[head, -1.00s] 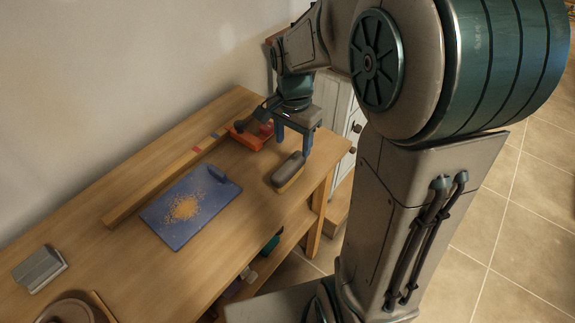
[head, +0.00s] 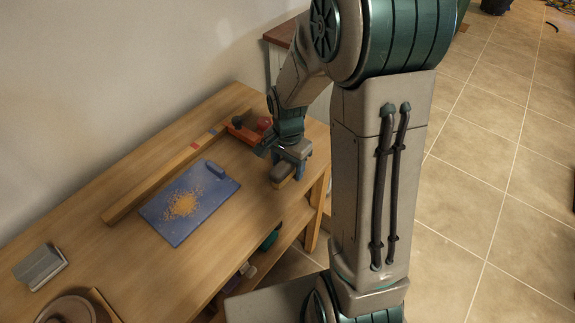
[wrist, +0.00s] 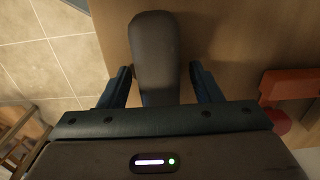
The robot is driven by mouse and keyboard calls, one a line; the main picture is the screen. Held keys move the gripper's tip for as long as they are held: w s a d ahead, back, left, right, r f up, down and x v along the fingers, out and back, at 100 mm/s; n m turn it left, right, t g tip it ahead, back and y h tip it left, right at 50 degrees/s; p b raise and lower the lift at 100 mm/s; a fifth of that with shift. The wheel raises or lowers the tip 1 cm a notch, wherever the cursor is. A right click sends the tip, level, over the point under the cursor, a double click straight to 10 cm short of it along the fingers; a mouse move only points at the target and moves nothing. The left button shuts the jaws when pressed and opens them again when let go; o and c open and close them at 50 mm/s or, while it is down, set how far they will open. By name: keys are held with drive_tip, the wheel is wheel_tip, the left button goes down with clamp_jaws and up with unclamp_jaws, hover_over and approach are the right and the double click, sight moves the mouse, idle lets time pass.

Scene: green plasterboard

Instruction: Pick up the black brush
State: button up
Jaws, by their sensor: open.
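The black brush (head: 283,171) lies on the wooden workbench near its right end. It has a dark rounded top and a tan lower part. In the wrist view the brush (wrist: 155,45) runs lengthwise away from me, with its near end between my gripper's fingers (wrist: 160,82). The fingers stand open, one on each side, with a gap showing on both sides. In the head view my gripper (head: 290,165) points down over the brush and hides part of it.
A blue board (head: 205,212) with a heap of tan crumbs lies left of the brush. An orange-red tool (head: 245,130) is just behind my gripper. A long wooden strip (head: 150,190) runs along the back. A grey block (head: 40,266) is at far left.

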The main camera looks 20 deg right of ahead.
drive_tip(key=c, duration=1.1)
drive_tip(key=shift+c, duration=0.2)
drive_tip(key=shift+r, duration=0.1)
drive_tip(key=shift+r, duration=0.5)
wheel_tip(320, 180, up, 3)
drive_tip(key=shift+w+f, duration=0.1)
drive_tip(key=s+d+r+b, duration=0.1)
drive_tip(key=s+d+r, duration=0.6)
drive_tip(key=d, duration=0.2)
drive_tip(key=shift+s, duration=0.35)
